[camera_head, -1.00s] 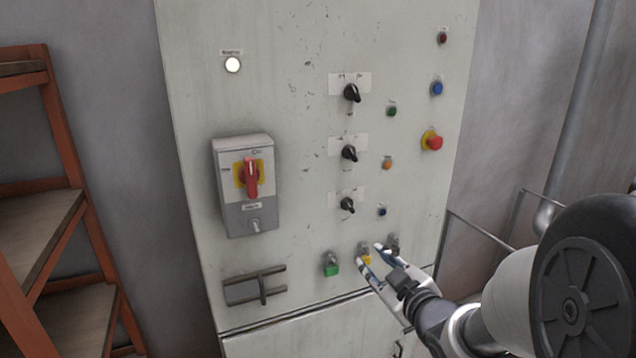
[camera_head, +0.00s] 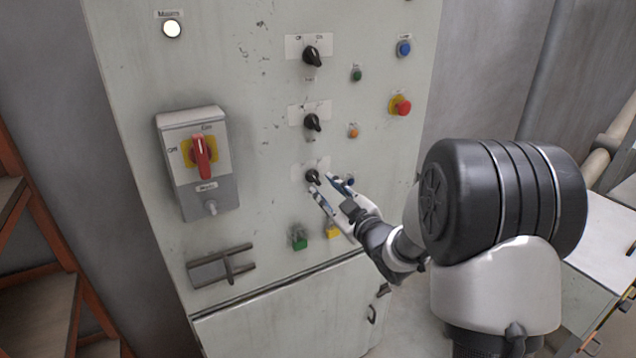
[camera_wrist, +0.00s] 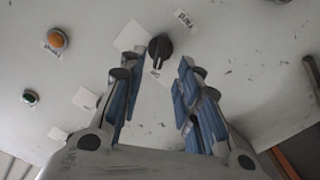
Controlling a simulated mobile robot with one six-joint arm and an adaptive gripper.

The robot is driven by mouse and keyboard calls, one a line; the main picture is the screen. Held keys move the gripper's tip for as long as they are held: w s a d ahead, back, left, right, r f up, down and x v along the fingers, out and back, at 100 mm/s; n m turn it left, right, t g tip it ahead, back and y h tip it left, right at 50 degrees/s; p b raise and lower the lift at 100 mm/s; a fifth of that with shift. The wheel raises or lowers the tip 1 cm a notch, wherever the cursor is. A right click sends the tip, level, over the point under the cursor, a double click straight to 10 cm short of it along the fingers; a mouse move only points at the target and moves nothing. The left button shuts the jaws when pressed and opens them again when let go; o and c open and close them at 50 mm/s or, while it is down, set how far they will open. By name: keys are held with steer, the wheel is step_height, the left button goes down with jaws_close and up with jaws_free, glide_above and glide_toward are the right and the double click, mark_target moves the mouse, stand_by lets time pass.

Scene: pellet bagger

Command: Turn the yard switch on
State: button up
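The yard switch (camera_head: 313,177) is a black rotary knob, the lowest of three in a column on the pale cabinet. In the wrist view, the knob (camera_wrist: 160,48) sits ahead, between the fingertip lines, beside a tilted label that seems to read "Yard". I cannot tell which setting it points to. My gripper (camera_head: 323,183) is open and empty, just below and right of the knob in the head view. Its two blue-padded fingers (camera_wrist: 158,75) show spread in the wrist view. A gap seems to remain between fingers and knob, and the knob's lower part is partly hidden.
Two more black knobs (camera_head: 313,122) sit above. A small orange button (camera_head: 353,132) and a red button (camera_head: 401,105) are to the right. A red-handled main switch box (camera_head: 200,165) juts out at left.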

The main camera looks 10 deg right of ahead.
mark_target(316, 179)
steer(key=x, duration=0.5)
steer(key=shift+w, duration=0.3)
steer(key=shift+c, duration=0.3)
jaws_close()
